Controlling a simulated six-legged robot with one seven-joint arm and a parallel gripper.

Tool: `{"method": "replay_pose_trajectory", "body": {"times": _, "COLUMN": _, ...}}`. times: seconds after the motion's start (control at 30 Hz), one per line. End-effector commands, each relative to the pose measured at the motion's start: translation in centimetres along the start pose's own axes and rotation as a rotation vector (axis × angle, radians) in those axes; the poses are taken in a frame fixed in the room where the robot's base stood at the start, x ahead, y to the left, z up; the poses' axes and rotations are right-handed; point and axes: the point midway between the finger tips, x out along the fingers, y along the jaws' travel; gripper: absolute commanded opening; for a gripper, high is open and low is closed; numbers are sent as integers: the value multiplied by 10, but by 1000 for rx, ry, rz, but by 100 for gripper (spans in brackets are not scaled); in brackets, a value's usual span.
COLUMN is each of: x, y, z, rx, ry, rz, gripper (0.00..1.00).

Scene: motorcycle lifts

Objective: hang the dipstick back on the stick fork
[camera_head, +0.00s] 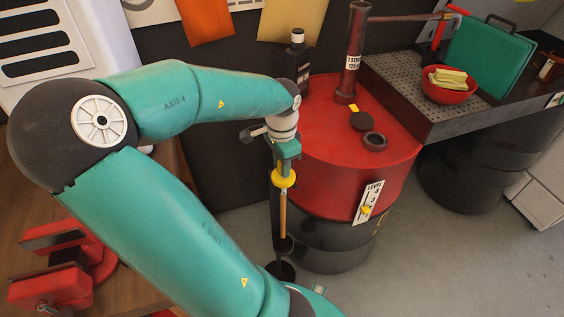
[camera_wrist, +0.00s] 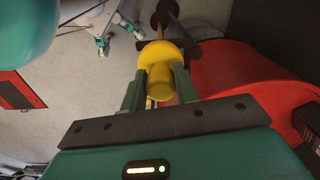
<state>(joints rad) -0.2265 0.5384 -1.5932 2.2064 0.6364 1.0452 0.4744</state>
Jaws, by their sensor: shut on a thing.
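The dipstick has a yellow handle (camera_head: 284,179) and a thin brownish stick that hangs down, near upright, at the left side of the red-topped drum (camera_head: 345,125). My gripper (camera_head: 286,165) is shut on the yellow handle. In the wrist view the handle (camera_wrist: 159,75) sits between my two green fingers, and the stick runs on beyond it. The stick's lower part meets a dark ring-like piece (camera_head: 283,246), with a dark cup-like shape below. I cannot tell whether the stick is inside or in front of these. I cannot make out the stick fork for certain.
A level plate (camera_head: 368,202) is on the drum's side. A dark red pump tube (camera_head: 353,55) and an open bung hole are on its top. A black bottle (camera_head: 298,60) stands behind. A grated bench with a red bowl (camera_head: 449,85) is at right, red vises at lower left.

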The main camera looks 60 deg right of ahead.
Motion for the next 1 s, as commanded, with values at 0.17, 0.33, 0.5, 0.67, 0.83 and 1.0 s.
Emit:
{"method": "replay_pose_trajectory", "body": {"times": 0.17, "x": 0, "y": 0, "z": 0, "rx": 0, "ry": 0, "rz": 0, "gripper": 38}}
{"method": "replay_pose_trajectory", "body": {"times": 0.33, "x": 0, "y": 0, "z": 0, "rx": 0, "ry": 0, "rz": 0, "gripper": 55}}
{"method": "replay_pose_trajectory", "body": {"times": 0.5, "x": 0, "y": 0, "z": 0, "rx": 0, "ry": 0, "rz": 0, "gripper": 55}}
{"method": "replay_pose_trajectory", "body": {"times": 0.67, "x": -8, "y": -1, "z": 0, "rx": -3, "ry": 1, "rz": -2, "gripper": 55}}
{"method": "replay_pose_trajectory", "body": {"times": 0.83, "x": -35, "y": -1, "z": 1, "rx": -4, "ry": 0, "rz": -4, "gripper": 55}}
{"method": "replay_pose_trajectory", "body": {"times": 1.0, "x": -74, "y": -1, "z": 0, "rx": -3, "ry": 3, "rz": -3, "gripper": 55}}
